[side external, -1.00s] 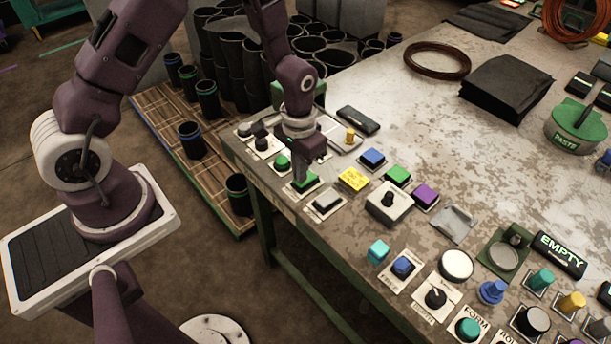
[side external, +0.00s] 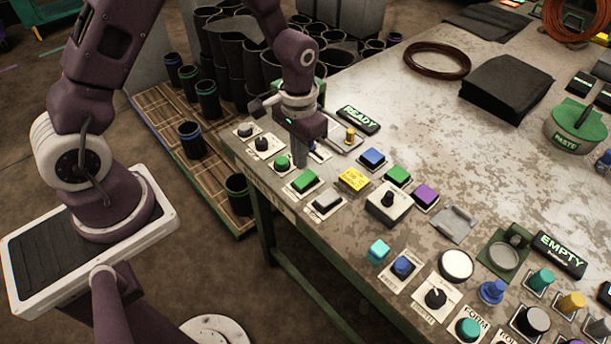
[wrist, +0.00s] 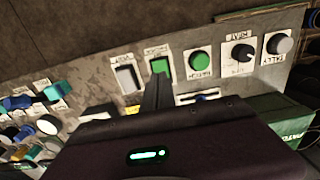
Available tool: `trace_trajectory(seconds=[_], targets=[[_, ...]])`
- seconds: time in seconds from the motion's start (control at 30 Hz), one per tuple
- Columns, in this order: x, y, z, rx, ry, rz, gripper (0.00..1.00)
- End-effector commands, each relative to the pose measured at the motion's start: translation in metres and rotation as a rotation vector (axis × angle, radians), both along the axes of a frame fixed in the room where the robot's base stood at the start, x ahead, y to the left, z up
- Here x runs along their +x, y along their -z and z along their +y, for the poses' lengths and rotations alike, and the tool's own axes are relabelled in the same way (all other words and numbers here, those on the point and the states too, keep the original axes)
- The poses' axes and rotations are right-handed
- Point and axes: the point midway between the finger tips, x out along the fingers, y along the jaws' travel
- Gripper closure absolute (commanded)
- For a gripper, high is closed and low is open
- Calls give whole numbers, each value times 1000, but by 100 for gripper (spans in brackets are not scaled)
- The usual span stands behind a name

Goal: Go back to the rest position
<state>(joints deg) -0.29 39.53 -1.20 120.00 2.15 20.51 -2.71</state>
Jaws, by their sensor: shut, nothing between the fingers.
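My gripper (side external: 299,158) is shut and empty. Its fingertips hang above the near left edge of the workbench, close to the round green button (side external: 282,163) and behind the square green button (side external: 305,181). In the wrist view my closed fingers (wrist: 156,82) point toward the square green button (wrist: 160,65), with the round green button (wrist: 200,62) to its right. The fingers look raised clear of the panel, though the exact gap is hard to tell.
The bench holds a grey button (side external: 327,201), a yellow block (side external: 354,180), a black knob box (side external: 388,203) and a lit READY display (side external: 358,120). Dark rubber sleeves (side external: 238,190) stand on the floor pallet (side external: 165,140). The far bench middle (side external: 400,100) is mostly clear.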

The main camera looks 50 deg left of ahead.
Motion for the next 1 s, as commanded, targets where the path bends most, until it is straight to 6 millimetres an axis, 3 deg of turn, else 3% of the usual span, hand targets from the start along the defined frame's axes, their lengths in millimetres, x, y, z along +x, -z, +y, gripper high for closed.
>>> trace_trajectory(seconds=[0.17,0.47,0.53,0.63,0.73,0.8,0.9,1.0], targets=[[1,-16,0,0,0,-3,100],[0,-18,0,0,0,-1,100],[0,-28,0,1,0,-13,100],[-6,-75,1,4,1,-76,100],[-32,-142,3,8,1,-170,100],[-60,-181,4,9,1,-235,100],[-105,-222,4,8,-1,-327,100],[-148,-243,4,5,-1,-403,100]])
